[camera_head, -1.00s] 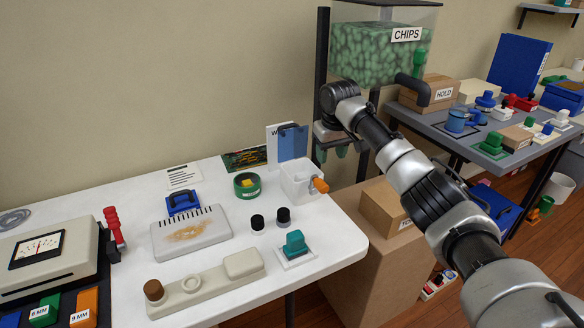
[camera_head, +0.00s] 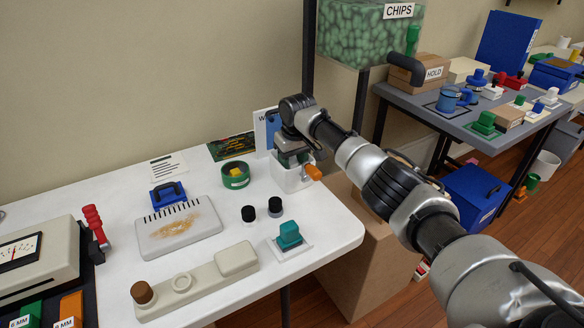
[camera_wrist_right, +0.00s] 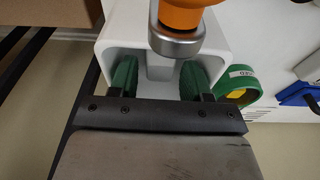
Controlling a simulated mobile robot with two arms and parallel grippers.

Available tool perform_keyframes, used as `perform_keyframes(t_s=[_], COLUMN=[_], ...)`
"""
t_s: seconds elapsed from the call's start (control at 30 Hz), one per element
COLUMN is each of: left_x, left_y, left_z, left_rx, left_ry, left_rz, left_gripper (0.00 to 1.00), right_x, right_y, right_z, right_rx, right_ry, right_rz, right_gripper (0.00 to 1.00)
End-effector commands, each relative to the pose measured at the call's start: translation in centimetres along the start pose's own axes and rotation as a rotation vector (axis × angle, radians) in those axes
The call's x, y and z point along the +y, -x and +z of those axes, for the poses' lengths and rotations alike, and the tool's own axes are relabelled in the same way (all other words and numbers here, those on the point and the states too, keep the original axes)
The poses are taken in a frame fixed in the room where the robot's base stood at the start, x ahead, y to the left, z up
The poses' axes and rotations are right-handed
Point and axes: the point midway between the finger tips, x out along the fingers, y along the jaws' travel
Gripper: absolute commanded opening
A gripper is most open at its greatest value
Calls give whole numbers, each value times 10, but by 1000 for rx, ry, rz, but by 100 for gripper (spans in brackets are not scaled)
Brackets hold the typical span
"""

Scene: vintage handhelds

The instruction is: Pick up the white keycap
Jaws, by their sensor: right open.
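My right gripper (camera_head: 292,157) is down at the mouth of a white open-topped box (camera_head: 291,181) at the back right of the near table. In the right wrist view, its two green-padded fingers (camera_wrist_right: 160,80) are apart and reach inside the box (camera_wrist_right: 221,42). A pale block (camera_wrist_right: 159,68) shows between them, partly hidden under an orange knob (camera_wrist_right: 184,14) with a metal collar; I cannot tell whether it is the white keycap. No white keycap is clearly recognisable elsewhere. My left gripper is not in view.
The orange knob (camera_head: 313,172) sticks out of the box's right side. A teal block (camera_head: 289,235) sits on a white plate nearby. A blue-backed card (camera_head: 266,128) stands behind.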

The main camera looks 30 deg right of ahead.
Motion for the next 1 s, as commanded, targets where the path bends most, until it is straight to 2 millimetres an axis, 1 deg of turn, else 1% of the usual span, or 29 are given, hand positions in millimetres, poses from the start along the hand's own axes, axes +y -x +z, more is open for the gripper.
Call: perform_keyframes(t_s=[0.03, 0.1, 0.37, 0.5, 0.6, 0.87, 1.0], left_x=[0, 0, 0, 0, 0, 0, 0], left_y=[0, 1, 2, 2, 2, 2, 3], left_z=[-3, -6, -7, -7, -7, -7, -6], left_rx=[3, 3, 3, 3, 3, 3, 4], left_ry=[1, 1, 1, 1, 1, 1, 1], left_rz=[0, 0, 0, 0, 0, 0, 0], left_gripper=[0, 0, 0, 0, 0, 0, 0], right_x=[0, 0, 0, 0, 0, 0, 0], right_y=[-7, -12, -13, -13, -13, -12, -4], right_z=[0, 0, 0, 0, 0, 0, -2], right_rx=[-2, 0, 0, 0, 0, 1, 2], right_ry=[-1, 0, 1, 1, 1, 1, 1], right_rz=[0, 1, 1, 1, 1, 1, 0], right_gripper=[48, 48, 48, 26, 12, 12, 12])
